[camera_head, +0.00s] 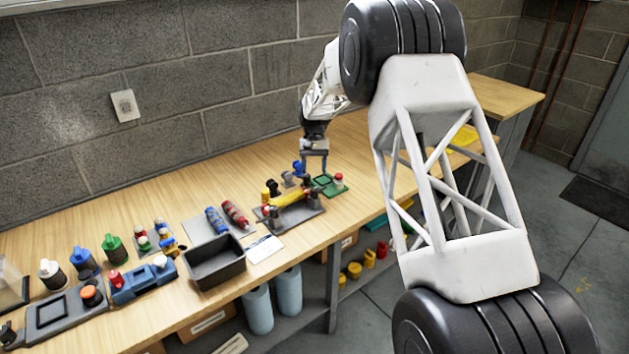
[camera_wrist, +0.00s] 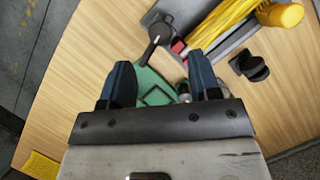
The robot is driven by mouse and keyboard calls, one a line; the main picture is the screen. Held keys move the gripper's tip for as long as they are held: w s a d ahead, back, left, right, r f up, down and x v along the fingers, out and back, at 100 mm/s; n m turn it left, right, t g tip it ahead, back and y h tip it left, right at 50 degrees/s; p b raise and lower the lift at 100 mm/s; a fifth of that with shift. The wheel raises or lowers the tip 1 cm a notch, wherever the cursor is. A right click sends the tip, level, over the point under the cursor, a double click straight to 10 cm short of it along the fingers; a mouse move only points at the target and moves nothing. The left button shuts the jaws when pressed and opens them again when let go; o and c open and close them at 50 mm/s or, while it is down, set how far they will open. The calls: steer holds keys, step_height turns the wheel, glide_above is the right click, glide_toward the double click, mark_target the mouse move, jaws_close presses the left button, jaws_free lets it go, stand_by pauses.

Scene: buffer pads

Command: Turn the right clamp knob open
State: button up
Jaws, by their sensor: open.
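A grey clamp fixture (camera_head: 308,216) on the bench holds a yellow cylinder (camera_head: 290,198), also seen in the wrist view (camera_wrist: 228,22). A dark knob with a pale spot (camera_wrist: 158,32), which looks like the right clamp knob, stands at the fixture's end beside a green pad (camera_wrist: 150,78). My gripper (camera_wrist: 162,75) is open, with dark blue fingers apart and nothing between them. Its fingers overlap the green pad in the wrist view, and the knob lies beyond the fingertips. In the head view my gripper (camera_head: 314,172) hangs behind the fixture's right end; contact is unclear.
A separate black knob-like piece (camera_wrist: 250,66) stands beside the fixture. A red-topped piece (camera_head: 338,179) stands on the green pad. A blue-topped bottle (camera_head: 298,168) is close to my gripper. A dark open bin (camera_head: 214,264) and several bottles stand left. The wall is behind.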

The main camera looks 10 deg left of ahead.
mark_target(314, 188)
steer(key=shift+n, duration=0.3)
steer(key=shift+a+f, duration=0.1)
steer(key=shift+x, duration=3.8)
steer(key=c, duration=0.9)
